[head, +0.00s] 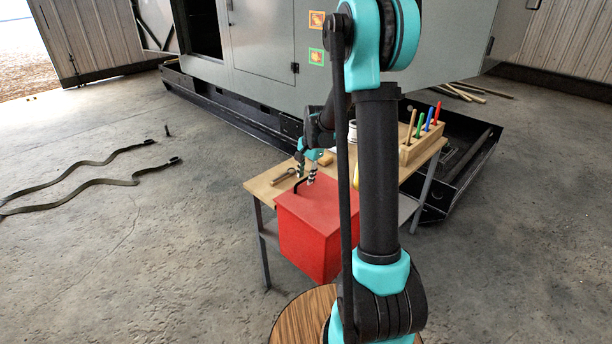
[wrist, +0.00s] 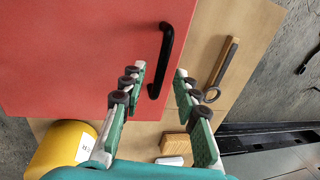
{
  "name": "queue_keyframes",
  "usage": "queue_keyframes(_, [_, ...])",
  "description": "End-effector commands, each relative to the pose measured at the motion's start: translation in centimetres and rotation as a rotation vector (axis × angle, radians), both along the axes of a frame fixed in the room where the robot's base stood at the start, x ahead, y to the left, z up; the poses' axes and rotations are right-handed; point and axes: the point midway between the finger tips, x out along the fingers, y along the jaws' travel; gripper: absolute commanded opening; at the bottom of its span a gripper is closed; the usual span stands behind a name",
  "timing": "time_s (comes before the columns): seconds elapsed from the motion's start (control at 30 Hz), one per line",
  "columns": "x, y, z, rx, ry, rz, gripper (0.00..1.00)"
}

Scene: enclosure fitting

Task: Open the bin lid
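The red bin (head: 315,232) stands at the front of the wooden table, with its flat red lid (head: 325,199) down. A black bar handle (wrist: 161,60) is on the lid near one edge; it also shows in the head view (head: 298,185). My gripper (head: 306,173) is just above the handle. In the wrist view my gripper (wrist: 160,70) is open, its two fingers apart, with the handle's near end between the fingertips in the picture. I cannot tell whether a finger touches the handle. Nothing is held.
On the table (wrist: 205,45) beside the bin lies a wooden-handled tool with a ring (wrist: 227,65). A yellow cylinder (wrist: 62,148) and a wooden block (wrist: 175,145) are close to my fingers. A wooden holder (head: 420,146) with coloured sticks stands at the table's right end.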

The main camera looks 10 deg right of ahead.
Motion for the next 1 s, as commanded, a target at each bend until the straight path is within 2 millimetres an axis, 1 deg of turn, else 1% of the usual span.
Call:
queue_keyframes(0.1, [0.0,0.0,0.02,0.0,0.0,0.0,0.31])
queue_keyframes(0.13, [0.0,0.0,0.02,0.0,0.0,0.0,0.28])
queue_keyframes(0.37, [-0.01,-0.02,0.04,0.0,0.0,0.0,0.0])
queue_keyframes(0.83, [-0.05,-0.06,0.15,0.002,-0.003,0.0,0.0])
queue_keyframes(1.0, [-0.32,-0.27,0.95,0.022,-0.03,-0.002,0.0])
